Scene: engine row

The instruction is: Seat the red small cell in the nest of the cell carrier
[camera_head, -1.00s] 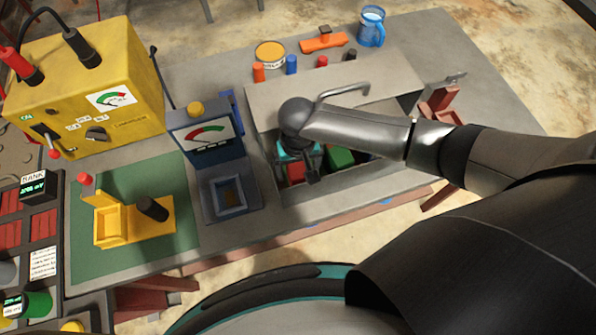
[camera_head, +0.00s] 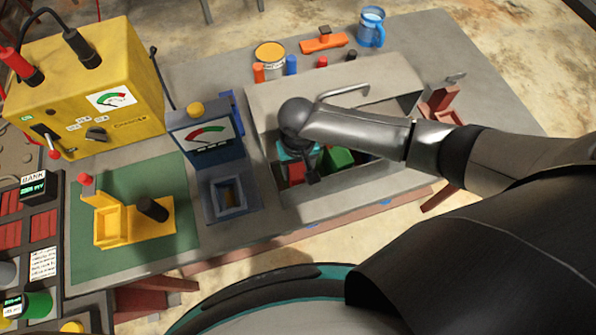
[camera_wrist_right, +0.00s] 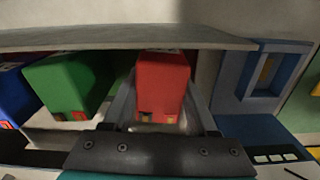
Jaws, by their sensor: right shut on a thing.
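The red small cell (camera_head: 295,173) is inside the grey box with a handle (camera_head: 360,182). It also shows in the wrist view (camera_wrist_right: 162,80), upright between the fingers. My right gripper (camera_head: 311,172) reaches down into the box and is shut on this red cell; its wrist hides part of the cell from the head. The yellow cell carrier (camera_head: 113,226), with an empty-looking square nest and a black knob, sits on the green mat at the left, well away from the gripper. My left gripper is not in view.
A green cell (camera_head: 338,158) stands beside the red one, with a blue cell (camera_wrist_right: 14,95) beyond it. The box lid edge is close above the gripper. A blue meter stand (camera_head: 207,150) stands between box and carrier. A yellow tester (camera_head: 90,90) is behind the mat.

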